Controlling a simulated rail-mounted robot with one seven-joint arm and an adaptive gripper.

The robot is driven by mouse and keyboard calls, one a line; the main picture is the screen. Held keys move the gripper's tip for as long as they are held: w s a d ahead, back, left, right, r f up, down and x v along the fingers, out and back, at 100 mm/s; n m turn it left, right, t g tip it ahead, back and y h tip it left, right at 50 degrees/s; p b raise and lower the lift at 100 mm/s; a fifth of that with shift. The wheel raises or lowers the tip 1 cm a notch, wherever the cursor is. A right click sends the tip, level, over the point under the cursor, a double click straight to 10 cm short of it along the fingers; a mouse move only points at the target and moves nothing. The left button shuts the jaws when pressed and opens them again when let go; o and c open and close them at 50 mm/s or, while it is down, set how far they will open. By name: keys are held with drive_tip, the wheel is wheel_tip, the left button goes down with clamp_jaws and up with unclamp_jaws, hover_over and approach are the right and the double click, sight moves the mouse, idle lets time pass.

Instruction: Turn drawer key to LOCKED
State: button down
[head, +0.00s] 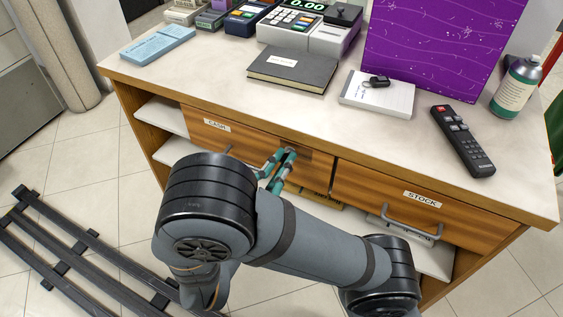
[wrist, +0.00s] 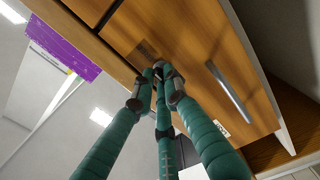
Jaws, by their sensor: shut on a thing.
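The CASH drawer (head: 235,139) is a wood-grain front at the left of the counter and is closed. My gripper (head: 289,153) is at the upper right part of this drawer front, with its teal fingers drawn together. In the wrist view, the fingertips (wrist: 162,72) meet close to the drawer face, just beside a darker plate (wrist: 145,50). My gripper is shut on the drawer key, which the fingertips hide. The key's angle and any lock marking cannot be read.
The CASH drawer handle (wrist: 230,92) is close to my fingers. The STOCK drawer (head: 425,207) with its grey handle is to the right. On the counter (head: 215,75) are a black book (head: 293,69), a notepad (head: 378,95), a remote (head: 462,141) and a spray can (head: 517,88).

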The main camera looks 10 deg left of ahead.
drive_tip(key=shift+r+p, duration=0.1)
drive_tip(key=shift+p, duration=0.2)
drive_tip(key=shift+r+n+p, duration=0.1)
drive_tip(key=shift+n+p, duration=0.5)
drive_tip(key=shift+p, duration=0.1)
drive_tip(key=n+p, duration=0.2)
drive_tip(key=p, duration=0.1)
drive_tip(key=shift+r, duration=0.1)
drive_tip(key=n+p, duration=0.5)
drive_tip(key=shift+a+n+p, duration=0.1)
drive_tip(key=shift+n+p, duration=0.2)
drive_tip(key=shift+n, duration=0.1)
drive_tip(key=n+p, duration=0.2)
drive_tip(key=n, duration=0.1)
drive_tip(key=n+p, duration=0.1)
drive_tip(key=shift+f+n+p, duration=0.25)
drive_tip(key=shift+n+p, duration=0.05)
drive_tip(key=shift+a+f+n+p, duration=0.15)
drive_tip(key=shift+n+p, duration=0.4)
drive_tip(key=shift+n, duration=0.55)
drive_tip(key=shift+d+f+n+p, duration=0.1)
drive_tip(key=shift+n+p, duration=0.4)
drive_tip(key=shift+n, duration=0.6)
drive_tip(key=shift+f, duration=0.1)
drive_tip(key=c, duration=1.8)
unclamp_jaws()
drive_tip(key=shift+o, duration=0.2)
